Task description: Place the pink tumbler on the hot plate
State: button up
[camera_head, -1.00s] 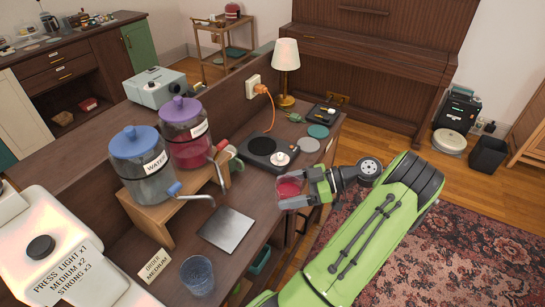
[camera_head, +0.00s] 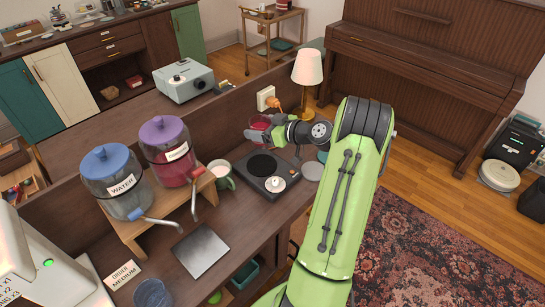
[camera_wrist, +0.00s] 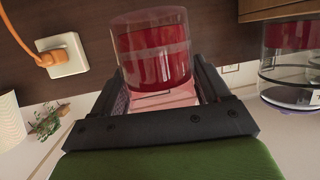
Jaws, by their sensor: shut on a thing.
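The pink tumbler (camera_wrist: 155,55) is a clear glass with red-pink liquid, held between the two fingers of my gripper (camera_wrist: 160,95) in the wrist view. In the head view the tumbler (camera_head: 261,122) shows at the tip of my gripper (camera_head: 262,134), above the back edge of the hot plate. The hot plate (camera_head: 285,165) is a dark square unit with a round black burner and a pale knob on the counter. Its burner looks empty. The height of the tumbler above it is hard to tell.
A green mug (camera_head: 223,174) stands left of the hot plate. Two lidded dispensers, blue (camera_head: 122,185) and purple (camera_head: 172,155), stand on a wooden stand to the left. A lamp (camera_head: 307,70) and an outlet with an orange plug (camera_head: 268,100) are behind. A grey square plate (camera_head: 200,250) lies in front.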

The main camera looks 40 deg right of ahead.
notch_tip(320, 180, down, 10)
jog(key=shift+a+r+b, duration=0.1)
jog(key=shift+b, duration=0.4)
jog(key=shift+f+b, duration=0.2)
jog(key=shift+b, duration=0.1)
jog(key=o, duration=1.3)
jog(key=shift+o, duration=0.2)
jog(key=shift+r, duration=0.15)
